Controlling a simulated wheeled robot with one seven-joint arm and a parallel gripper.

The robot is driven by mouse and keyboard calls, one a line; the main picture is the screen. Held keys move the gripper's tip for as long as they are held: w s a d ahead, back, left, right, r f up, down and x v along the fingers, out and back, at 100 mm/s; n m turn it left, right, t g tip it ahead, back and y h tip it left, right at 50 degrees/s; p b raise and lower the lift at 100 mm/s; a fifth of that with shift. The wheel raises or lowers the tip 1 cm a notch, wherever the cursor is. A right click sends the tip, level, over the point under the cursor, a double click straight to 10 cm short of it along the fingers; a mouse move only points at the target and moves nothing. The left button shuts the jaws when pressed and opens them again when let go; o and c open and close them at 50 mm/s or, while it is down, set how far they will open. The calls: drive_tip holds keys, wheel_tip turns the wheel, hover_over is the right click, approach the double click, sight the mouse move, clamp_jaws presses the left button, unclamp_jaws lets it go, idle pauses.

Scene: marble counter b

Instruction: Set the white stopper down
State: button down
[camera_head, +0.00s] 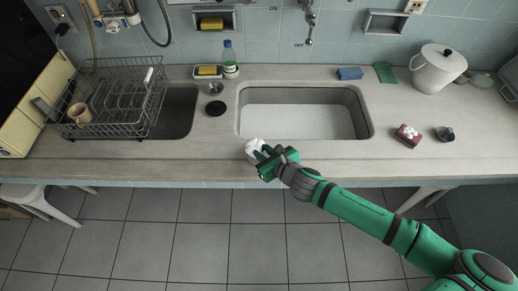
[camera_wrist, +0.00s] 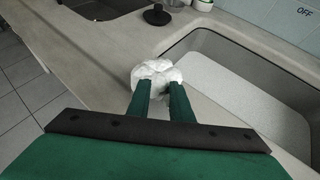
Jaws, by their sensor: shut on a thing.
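My gripper (camera_head: 263,155) is over the counter's front edge, just in front of the large sink. Its two green fingers show in the wrist view (camera_wrist: 160,88), shut on a white lump (camera_wrist: 155,72). The lump looks crumpled, like a bag or wad, not plainly like a stopper. It also shows at the fingertips in the head view (camera_head: 254,146). I cannot tell whether it touches the counter. The only plain stopper shape I see is a black disc with a knob (camera_wrist: 157,15), lying left of the large sink (camera_head: 216,108).
The large sink (camera_head: 369,118) opens just behind my gripper. A dish rack (camera_head: 112,82) with a tan mug (camera_head: 79,113) stands left, partly over a dark basin (camera_head: 177,112). A bottle (camera_head: 230,62) stands at the back. The front counter strip (camera_head: 200,148) is clear.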

drive_tip(key=c, duration=1.6)
unclamp_jaws()
drive_tip(key=shift+f, duration=0.1)
drive_tip(key=shift+s+d+r, duration=0.2)
drive_tip(key=shift+s+r, duration=0.05)
drive_tip(key=shift+r, duration=0.05)
drive_tip(key=v, duration=1.1)
drive_tip(key=shift+s+r, duration=0.1)
drive_tip(key=shift+s, duration=0.05)
